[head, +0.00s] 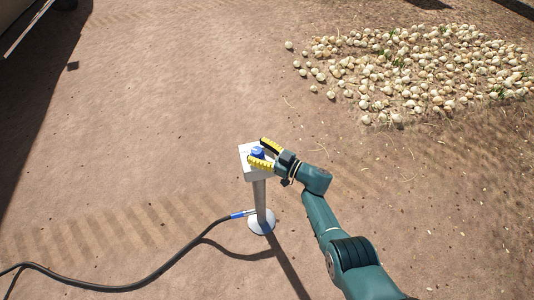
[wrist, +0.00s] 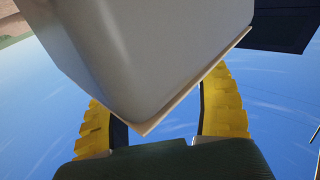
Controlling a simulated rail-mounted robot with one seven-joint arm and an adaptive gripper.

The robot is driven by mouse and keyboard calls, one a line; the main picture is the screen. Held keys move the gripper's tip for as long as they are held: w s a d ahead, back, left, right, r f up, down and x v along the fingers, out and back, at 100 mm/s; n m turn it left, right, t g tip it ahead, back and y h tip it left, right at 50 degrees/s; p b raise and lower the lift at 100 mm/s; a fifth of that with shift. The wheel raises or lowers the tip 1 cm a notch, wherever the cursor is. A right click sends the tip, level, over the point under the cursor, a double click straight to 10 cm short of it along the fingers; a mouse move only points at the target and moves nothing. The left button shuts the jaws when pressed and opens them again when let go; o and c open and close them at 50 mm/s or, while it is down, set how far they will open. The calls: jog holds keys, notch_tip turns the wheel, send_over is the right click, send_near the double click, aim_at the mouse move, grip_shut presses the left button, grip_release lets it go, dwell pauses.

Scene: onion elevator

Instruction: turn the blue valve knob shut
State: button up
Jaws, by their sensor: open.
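The blue valve knob (head: 257,152) sits on top of a white box-shaped head (head: 259,175) on a metal post. My gripper (head: 257,149) is at the knob, its two yellow fingers spread. In the head view one finger passes on the far side of the knob and one on the near side. Whether either finger touches it cannot be told. In the wrist view a pale box corner (wrist: 150,60) fills the middle, between the yellow fingers (wrist: 160,108), and covers their tips. The knob does not show there.
A black hose (head: 130,287) with a blue end joins the post low down on its left. The post stands on a round base (head: 261,222). A pile of onions (head: 425,75) lies on the ground at upper right. The dirt around the post is mostly clear.

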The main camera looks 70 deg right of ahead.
jog(key=s+a, duration=0.2)
jog(key=s, duration=0.9)
jog(key=shift+s, duration=0.2)
